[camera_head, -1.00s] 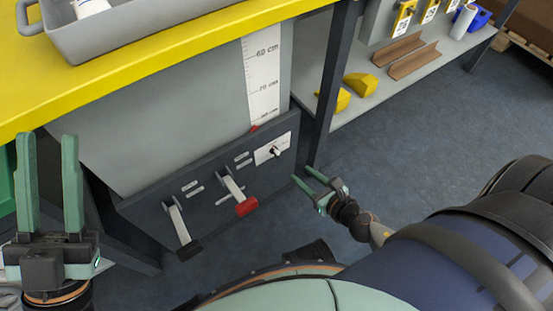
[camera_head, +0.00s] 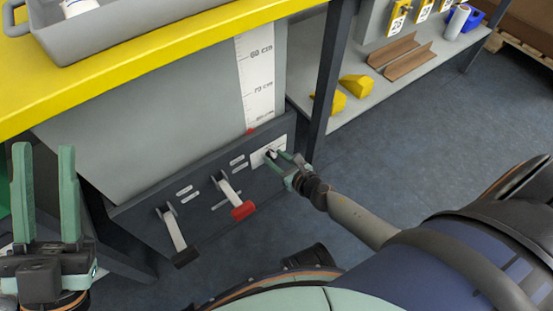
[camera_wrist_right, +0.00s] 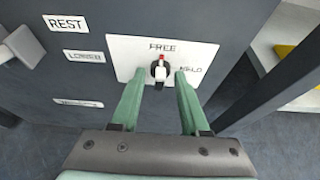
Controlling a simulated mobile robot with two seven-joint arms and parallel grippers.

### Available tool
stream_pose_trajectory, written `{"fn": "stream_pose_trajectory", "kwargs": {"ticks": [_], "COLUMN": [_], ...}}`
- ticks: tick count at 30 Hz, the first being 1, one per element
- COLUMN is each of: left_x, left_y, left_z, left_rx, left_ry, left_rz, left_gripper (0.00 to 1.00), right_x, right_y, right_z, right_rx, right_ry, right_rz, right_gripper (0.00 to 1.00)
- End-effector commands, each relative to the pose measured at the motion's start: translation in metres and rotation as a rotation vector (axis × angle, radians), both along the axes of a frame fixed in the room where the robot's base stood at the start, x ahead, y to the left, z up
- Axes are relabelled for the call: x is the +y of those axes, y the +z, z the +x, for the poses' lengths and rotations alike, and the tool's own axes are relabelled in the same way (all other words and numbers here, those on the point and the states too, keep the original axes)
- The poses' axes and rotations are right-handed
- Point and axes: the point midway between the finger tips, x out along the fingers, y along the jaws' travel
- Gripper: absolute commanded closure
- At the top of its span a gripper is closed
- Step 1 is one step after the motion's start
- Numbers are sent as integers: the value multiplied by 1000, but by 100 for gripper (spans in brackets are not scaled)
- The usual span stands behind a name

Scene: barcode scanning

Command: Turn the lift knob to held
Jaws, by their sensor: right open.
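The lift knob (camera_wrist_right: 159,70) is a small dark and white knob with a red mark, on a white plate (camera_wrist_right: 130,62) labelled FREE at the top and HELD at the right. Its red mark points up at FREE. My right gripper (camera_wrist_right: 159,80) is open, with its green fingers on either side of the knob's lower part; I cannot tell whether they touch it. In the head view the right gripper (camera_head: 281,160) is at the plate and partly hides the knob. My left gripper (camera_head: 46,150) is open and empty at the left, in front of the bench.
Left of the plate are a pedal with a red end (camera_head: 243,210) and one with a dark end (camera_head: 186,256). Labels REST and LOWER (camera_wrist_right: 83,56) sit beside the plate. A dark bench leg (camera_head: 331,80) stands close on the right. A grey tray (camera_head: 95,35) is on the yellow bench.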

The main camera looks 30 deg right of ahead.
Motion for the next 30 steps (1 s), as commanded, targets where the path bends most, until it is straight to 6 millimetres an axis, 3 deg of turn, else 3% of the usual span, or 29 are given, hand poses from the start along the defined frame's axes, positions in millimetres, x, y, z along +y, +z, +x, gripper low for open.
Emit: {"fn": "stream_pose_trajectory", "kwargs": {"ticks": [8,20,30], "left_x": [0,0,0], "left_y": [0,0,0], "left_z": [0,0,0], "left_rx": [2,3,3], "left_ry": [-1,0,0], "left_rz": [-1,-3,-3], "left_gripper": [65,65,65], "right_x": [0,0,0], "right_y": [0,0,0], "right_z": [1,0,0], "right_rx": [0,0,2], "right_ry": [0,0,1], "right_rz": [0,0,7], "right_gripper": [56,100,100]}}
